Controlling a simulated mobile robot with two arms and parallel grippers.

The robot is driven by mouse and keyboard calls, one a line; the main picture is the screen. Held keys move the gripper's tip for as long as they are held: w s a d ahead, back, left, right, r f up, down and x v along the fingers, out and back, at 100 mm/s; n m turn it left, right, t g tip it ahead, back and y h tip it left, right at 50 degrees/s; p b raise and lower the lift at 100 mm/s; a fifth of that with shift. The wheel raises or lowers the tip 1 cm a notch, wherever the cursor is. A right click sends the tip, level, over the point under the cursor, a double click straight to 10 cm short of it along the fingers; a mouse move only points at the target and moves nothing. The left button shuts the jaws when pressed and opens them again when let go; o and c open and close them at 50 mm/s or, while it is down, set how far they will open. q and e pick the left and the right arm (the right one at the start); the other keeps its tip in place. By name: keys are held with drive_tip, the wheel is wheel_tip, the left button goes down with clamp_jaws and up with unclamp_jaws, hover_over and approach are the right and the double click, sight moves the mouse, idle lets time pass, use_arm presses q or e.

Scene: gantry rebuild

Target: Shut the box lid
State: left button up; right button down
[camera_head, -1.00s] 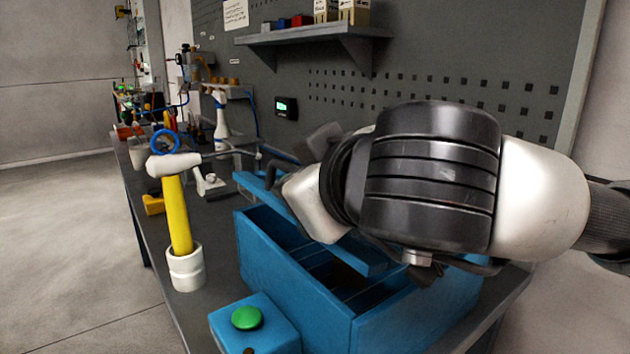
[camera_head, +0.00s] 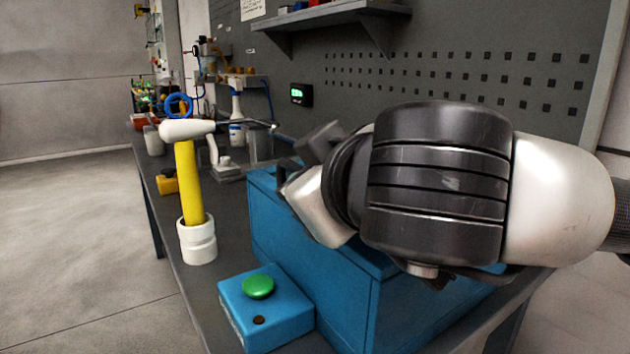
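The blue box (camera_head: 310,270) stands on the workbench in the head view. Its blue lid (camera_head: 262,182) lies down over the top, and no opening into the box shows. My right arm comes in from the right and hides much of the lid. The dark parts of my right gripper (camera_head: 288,168) are at the lid's left end, low over it or touching it; I cannot tell which. Its fingers are mostly hidden, so its opening does not show. My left gripper is not in view.
A blue block with a green button (camera_head: 258,287) sits in front of the box. A white cup (camera_head: 197,242) holding a yellow-handled tool (camera_head: 188,185) stands to the left. A shelf (camera_head: 335,14) and pegboard rise behind. Floor at left is clear.

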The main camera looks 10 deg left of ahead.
drive_tip(key=shift+f, duration=0.4)
drive_tip(key=c, duration=1.4)
unclamp_jaws()
drive_tip(key=shift+o, duration=1.2)
drive_tip(key=shift+w+d, duration=0.15)
drive_tip(key=shift+d, duration=0.05)
drive_tip(key=shift+r, duration=0.1)
drive_tip(key=shift+s+d+r, duration=0.1)
drive_tip(key=shift+s+r, duration=0.1)
drive_tip(key=shift+s, duration=0.2)
drive_tip(key=v, duration=1)
drive_tip(key=shift+p, duration=0.4)
drive_tip(key=shift+d, duration=0.1)
